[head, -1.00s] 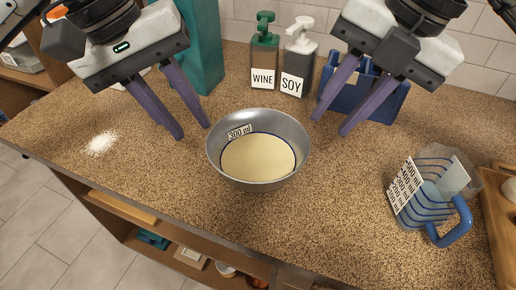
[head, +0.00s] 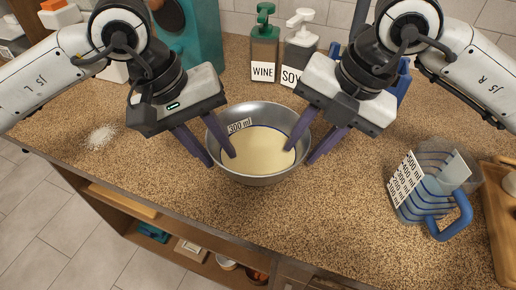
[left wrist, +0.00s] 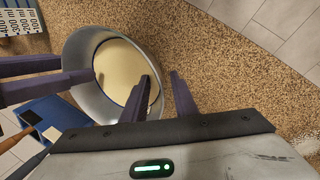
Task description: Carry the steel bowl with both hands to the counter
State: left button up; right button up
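The steel bowl (head: 258,178) stands upright on the speckled counter (head: 190,215), holding a pale cream liquid (head: 262,150) and marked 300 ml inside. My left gripper (head: 219,160) is open at the bowl's left rim, one finger inside and one outside. My right gripper (head: 299,156) is open at the right rim in the same way. In the left wrist view the bowl (left wrist: 78,50) shows with my left gripper's fingers (left wrist: 157,94) spread around its rim. Fingers of my right gripper reach in from the left there.
WINE (head: 264,50) and SOY (head: 298,50) bottles stand behind the bowl. A measuring jug (head: 425,195) with a blue handle is at the right, beside a wooden tray (head: 498,235). White powder (head: 101,137) lies at the left. The counter's front edge is close to the bowl.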

pick_arm(q)
grip_shut()
pick_arm(e)
grip_shut()
jog(key=shift+d, duration=0.1)
dwell(1.1)
